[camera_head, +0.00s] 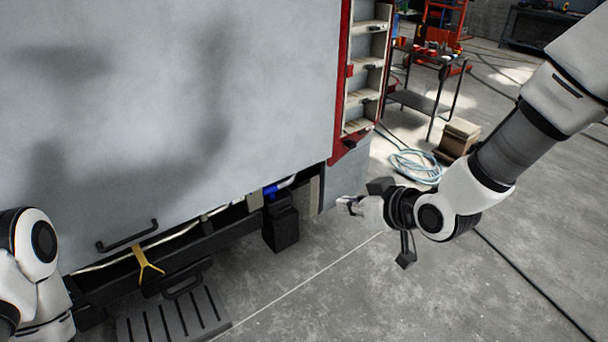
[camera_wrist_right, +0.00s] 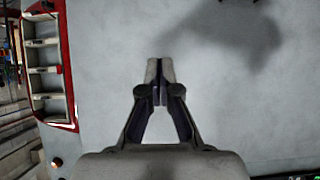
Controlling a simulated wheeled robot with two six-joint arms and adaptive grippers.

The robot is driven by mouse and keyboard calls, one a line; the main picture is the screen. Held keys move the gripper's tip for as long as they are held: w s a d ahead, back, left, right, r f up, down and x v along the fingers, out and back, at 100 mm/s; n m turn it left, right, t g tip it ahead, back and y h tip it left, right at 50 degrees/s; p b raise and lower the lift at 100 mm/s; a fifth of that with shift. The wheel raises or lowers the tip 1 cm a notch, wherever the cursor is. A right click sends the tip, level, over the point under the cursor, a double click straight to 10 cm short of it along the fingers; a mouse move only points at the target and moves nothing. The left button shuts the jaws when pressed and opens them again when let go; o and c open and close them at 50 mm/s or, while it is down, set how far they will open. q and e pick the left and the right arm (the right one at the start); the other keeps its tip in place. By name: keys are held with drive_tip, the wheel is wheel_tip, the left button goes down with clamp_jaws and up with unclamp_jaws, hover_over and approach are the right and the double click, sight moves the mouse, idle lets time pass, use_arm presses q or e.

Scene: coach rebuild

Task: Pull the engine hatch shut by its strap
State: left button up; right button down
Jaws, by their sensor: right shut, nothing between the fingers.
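The engine hatch (camera_head: 170,95) is a large light-grey panel filling the upper left of the head view. Below its lower edge a dark gap shows with pipes and dark parts in it. A black bar handle (camera_head: 127,237) is on the hatch near that edge. The yellow strap (camera_head: 147,262) hangs below the edge, with a forked lower end. My right gripper (camera_head: 347,205) is shut and empty, right of the hatch's lower right corner and well away from the strap. In the right wrist view its fingertips (camera_wrist_right: 160,68) show against the grey panel (camera_wrist_right: 235,100). Only my left arm shows; its gripper is out of view.
A red-framed compartment rack (camera_head: 363,75) stands right of the hatch. A slotted step plate (camera_head: 180,312) lies below the strap. A coiled pale hose (camera_head: 415,166), a cardboard box (camera_head: 458,138) and a tool cart (camera_head: 425,100) are farther right. Open concrete floor lies in front.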

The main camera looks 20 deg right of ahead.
drive_tip(key=p+x, duration=0.4)
drive_tip(key=x, duration=1)
drive_tip(key=shift+p, duration=0.3)
drive_tip(key=shift+s+f, duration=0.1)
drive_tip(key=shift+s, duration=0.1)
